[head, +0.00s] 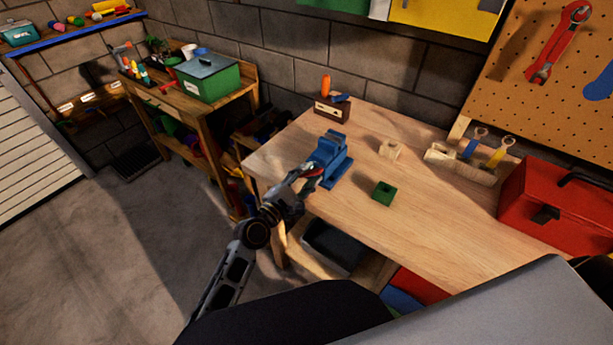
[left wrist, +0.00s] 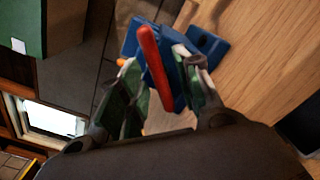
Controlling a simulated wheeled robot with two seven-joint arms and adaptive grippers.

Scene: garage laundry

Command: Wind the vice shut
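The blue vice (head: 330,158) is fixed at the left edge of the wooden workbench. It also shows in the left wrist view (left wrist: 205,45), with its red handle bar (left wrist: 153,68) in front. My left gripper (head: 308,176) is at the vice's near side, by the handle. In the left wrist view, its two fingers (left wrist: 155,66) stand apart on either side of the red bar, with gaps visible, so it looks open around the bar. Whether a finger touches the bar is hard to tell. The vice jaws' gap is not clear. My right gripper is not in view.
On the workbench (head: 430,205) are a green block (head: 384,193), a pale wooden block (head: 391,149), a small wooden box (head: 332,108), a tool rack (head: 462,165) and a red toolbox (head: 550,205). A green box (head: 208,80) stands on a side table. The floor at left is clear.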

